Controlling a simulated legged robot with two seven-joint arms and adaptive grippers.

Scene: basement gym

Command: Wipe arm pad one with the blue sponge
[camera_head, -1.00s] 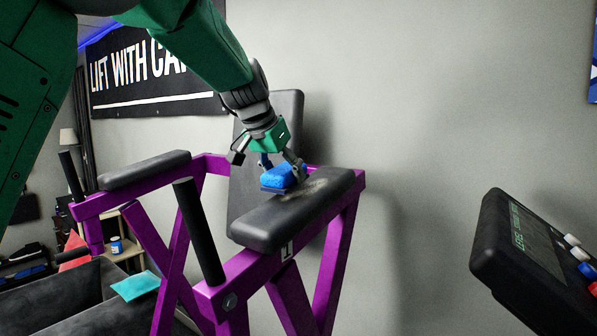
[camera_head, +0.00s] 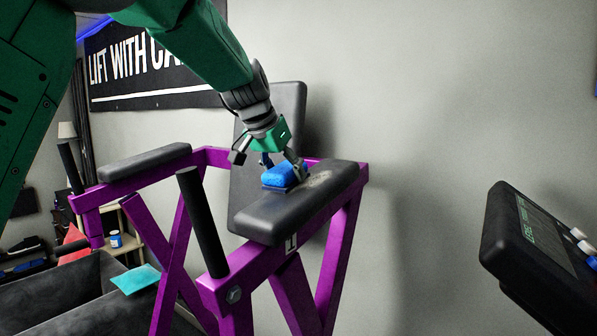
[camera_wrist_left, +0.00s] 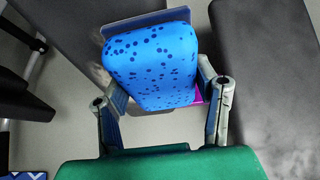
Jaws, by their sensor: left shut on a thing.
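Arm pad one (camera_head: 270,218) is the black padded rest on the near purple rail, with a small white mark (camera_head: 291,244) like a "1" below it. A pale dusty patch (camera_head: 319,180) lies towards its far end. My left gripper (camera_head: 282,167) is shut on the blue sponge (camera_head: 278,177), at the pad's far-left side. The sponge, spotted dark blue with a darker base, sits between the fingers in the left wrist view (camera_wrist_left: 150,62). Dark grey padding (camera_wrist_left: 268,70) lies to its right there. I cannot tell whether the sponge touches the pad. My right gripper is not in view.
A tall backrest (camera_head: 290,110) stands behind the pad. A second pad (camera_head: 145,165) and upright black handles (camera_head: 201,222) are to the left on the purple frame (camera_head: 262,280). A console (camera_head: 530,240) is at the right. The wall between is bare.

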